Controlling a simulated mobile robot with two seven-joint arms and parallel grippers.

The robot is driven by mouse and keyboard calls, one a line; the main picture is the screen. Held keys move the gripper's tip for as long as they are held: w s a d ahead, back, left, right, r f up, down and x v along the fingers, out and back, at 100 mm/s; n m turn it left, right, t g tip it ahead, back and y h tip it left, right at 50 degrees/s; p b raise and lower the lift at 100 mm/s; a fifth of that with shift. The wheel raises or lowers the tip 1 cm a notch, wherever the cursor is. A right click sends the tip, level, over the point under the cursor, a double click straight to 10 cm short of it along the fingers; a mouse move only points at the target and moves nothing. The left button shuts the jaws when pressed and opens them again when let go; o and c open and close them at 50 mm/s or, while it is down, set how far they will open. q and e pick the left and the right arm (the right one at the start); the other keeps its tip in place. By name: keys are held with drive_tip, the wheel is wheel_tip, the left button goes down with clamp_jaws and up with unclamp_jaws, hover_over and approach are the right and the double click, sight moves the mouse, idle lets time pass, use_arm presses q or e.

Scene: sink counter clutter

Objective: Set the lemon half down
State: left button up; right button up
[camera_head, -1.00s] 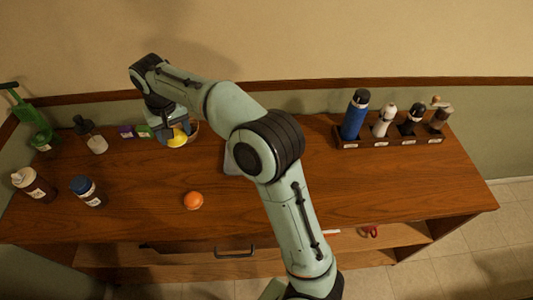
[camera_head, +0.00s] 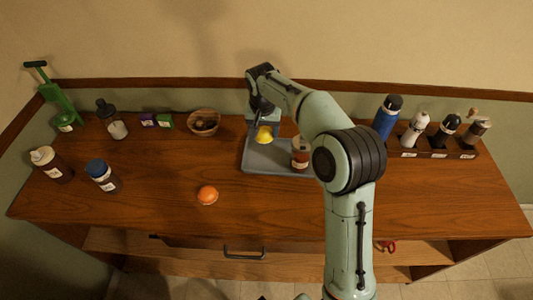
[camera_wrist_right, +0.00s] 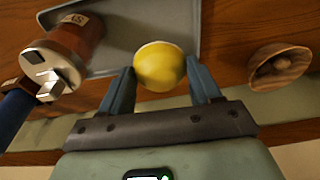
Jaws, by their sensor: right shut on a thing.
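The lemon half (camera_head: 264,134) is yellow and shows over the left part of a grey tray (camera_head: 262,167) in the head view. My right gripper (camera_head: 262,122) is shut on it. In the right wrist view the lemon half (camera_wrist_right: 160,66) sits between the two fingertips of my right gripper (camera_wrist_right: 161,78), with the grey tray (camera_wrist_right: 178,18) beyond it. Whether the lemon half touches the tray cannot be told. My left gripper is not in view.
A brown jar (camera_head: 300,153) stands on the tray, right of the lemon half. A wooden bowl (camera_head: 204,122) is to the left. An orange fruit (camera_head: 207,195) lies at the front. A rack of bottles (camera_head: 440,150) stands at the right.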

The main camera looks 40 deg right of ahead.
sight(264, 156)
wheel_tip(264, 156, down, 10)
drive_tip(key=shift+w+f+b, duration=0.1)
drive_tip(key=shift+f+b, duration=0.05)
drive_tip(key=shift+b, duration=0.3)
drive_tip(key=shift+f, duration=0.15)
drive_tip(key=o, duration=1.1)
drive_tip(key=shift+c, duration=0.2)
drive_tip(key=r, duration=0.4)
drive_tip(key=s+a+r, duration=0.1)
drive_tip(key=r, duration=0.3)
drive_tip(key=r+p, duration=0.1)
drive_tip(key=r, duration=0.3)
drive_tip(key=shift+s+a+r, duration=0.1)
drive_tip(key=shift+s+a, duration=0.05)
